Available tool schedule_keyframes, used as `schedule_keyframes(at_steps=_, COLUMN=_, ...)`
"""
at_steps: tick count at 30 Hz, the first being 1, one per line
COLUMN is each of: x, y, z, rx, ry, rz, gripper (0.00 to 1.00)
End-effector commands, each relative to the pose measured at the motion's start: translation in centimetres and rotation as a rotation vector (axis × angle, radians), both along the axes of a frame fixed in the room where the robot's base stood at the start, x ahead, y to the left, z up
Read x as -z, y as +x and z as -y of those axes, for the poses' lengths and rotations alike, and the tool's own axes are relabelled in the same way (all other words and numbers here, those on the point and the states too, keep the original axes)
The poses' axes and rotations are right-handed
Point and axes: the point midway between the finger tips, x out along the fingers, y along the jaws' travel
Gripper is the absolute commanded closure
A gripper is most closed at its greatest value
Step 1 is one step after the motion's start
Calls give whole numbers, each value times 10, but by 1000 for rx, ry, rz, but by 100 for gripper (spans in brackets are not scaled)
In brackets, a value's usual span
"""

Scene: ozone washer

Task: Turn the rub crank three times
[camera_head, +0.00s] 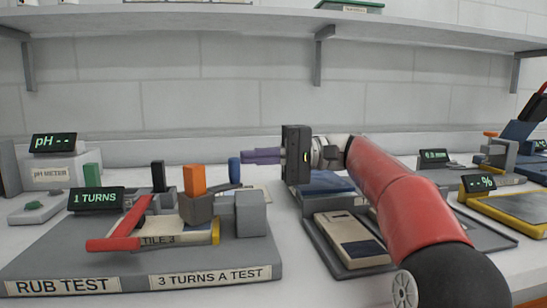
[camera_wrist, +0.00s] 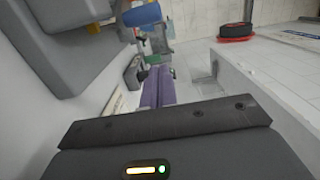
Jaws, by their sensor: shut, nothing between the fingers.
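The rub crank (camera_head: 138,215) is a red bar with a red handle at its near end, on the left side of the grey rub test base (camera_head: 60,258) in the head view. The handle points to the near left. A small display (camera_head: 97,199) beside it reads "1 TURNS". My gripper (camera_head: 246,156) is above and behind the rig, to the right of the crank and clear of it. Its purple fingers are shut and empty, pointing left. They also show in the wrist view (camera_wrist: 157,80). The crank cannot be made out clearly in the wrist view.
An orange block (camera_head: 194,180) on a grey holder and a "TILE 3" tile (camera_head: 165,239) sit on the rig. A pH meter (camera_head: 54,172) stands at the left. A tray (camera_head: 350,267) with a beige-topped tile lies right of the rig. A shelf (camera_head: 260,20) runs above.

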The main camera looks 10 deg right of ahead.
Motion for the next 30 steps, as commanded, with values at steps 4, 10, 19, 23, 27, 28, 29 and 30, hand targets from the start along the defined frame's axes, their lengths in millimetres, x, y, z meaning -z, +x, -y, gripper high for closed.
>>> schedule_keyframes(at_steps=4, x=0, y=-2, z=-34, rx=-4, ry=0, rz=-1, gripper=100)
schedule_keyframes(at_steps=10, x=1, y=-23, z=-34, rx=4, ry=-2, rz=0, gripper=100)
schedule_keyframes(at_steps=19, x=0, y=-39, z=-28, rx=0, ry=0, rz=-1, gripper=100)
schedule_keyframes(at_steps=23, x=0, y=-39, z=-28, rx=-1, ry=0, rz=-1, gripper=100)
schedule_keyframes(at_steps=27, x=0, y=-39, z=-28, rx=-1, ry=0, rz=-1, gripper=100)
schedule_keyframes(at_steps=28, x=0, y=-39, z=-30, rx=-1, ry=0, rz=-1, gripper=100)
schedule_keyframes(at_steps=29, x=1, y=-40, z=-32, rx=-1, ry=0, rz=0, gripper=100)
schedule_keyframes(at_steps=30, x=1, y=-41, z=-37, rx=-1, ry=-1, rz=0, gripper=100)
